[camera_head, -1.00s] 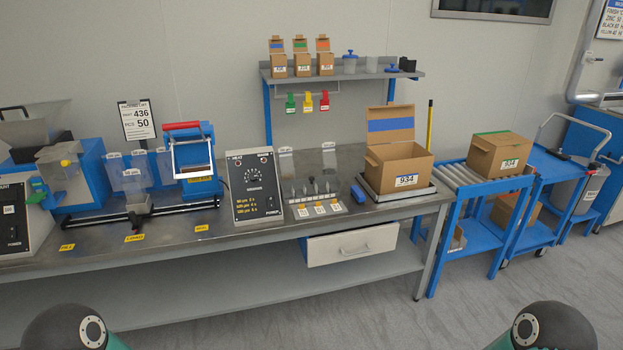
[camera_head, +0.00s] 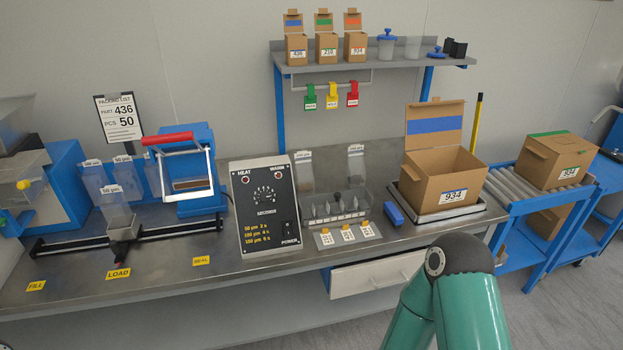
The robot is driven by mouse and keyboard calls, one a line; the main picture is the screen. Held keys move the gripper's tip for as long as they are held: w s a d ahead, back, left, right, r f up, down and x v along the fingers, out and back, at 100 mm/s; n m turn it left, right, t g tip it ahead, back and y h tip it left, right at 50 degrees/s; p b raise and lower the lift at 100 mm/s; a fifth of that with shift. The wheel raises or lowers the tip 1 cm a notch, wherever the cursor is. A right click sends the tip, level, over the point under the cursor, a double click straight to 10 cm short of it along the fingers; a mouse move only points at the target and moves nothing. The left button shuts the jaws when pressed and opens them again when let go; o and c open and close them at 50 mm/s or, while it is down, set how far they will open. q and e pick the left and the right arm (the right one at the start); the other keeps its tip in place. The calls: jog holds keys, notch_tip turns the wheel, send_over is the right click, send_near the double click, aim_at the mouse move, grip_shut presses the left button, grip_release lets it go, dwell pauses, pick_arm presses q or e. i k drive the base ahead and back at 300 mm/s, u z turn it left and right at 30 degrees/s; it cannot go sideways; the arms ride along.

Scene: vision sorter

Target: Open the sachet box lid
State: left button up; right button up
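A clear box (camera_head: 350,205) with a small dark knob on top sits on the bench, right of the grey control unit. It looks like the sachet box, and its lid appears shut, though the clear material makes this hard to tell. Labelled clear pouches or panels (camera_head: 356,163) stand behind it. A green arm of mine with a dark joint rises at the lower right, in front of the bench edge. Neither gripper is in view.
The control unit (camera_head: 265,208) stands close on the left of the clear box. A blue block (camera_head: 393,214) and an open carton (camera_head: 442,182) marked 934 are on its right. A drawer (camera_head: 375,274) sticks out below the bench edge. A shelf (camera_head: 380,60) hangs behind.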

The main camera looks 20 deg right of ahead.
aim_at(337, 196)
jog(key=z, duration=0.2)
jog(key=i, duration=0.85)
jog(key=z, duration=0.5)
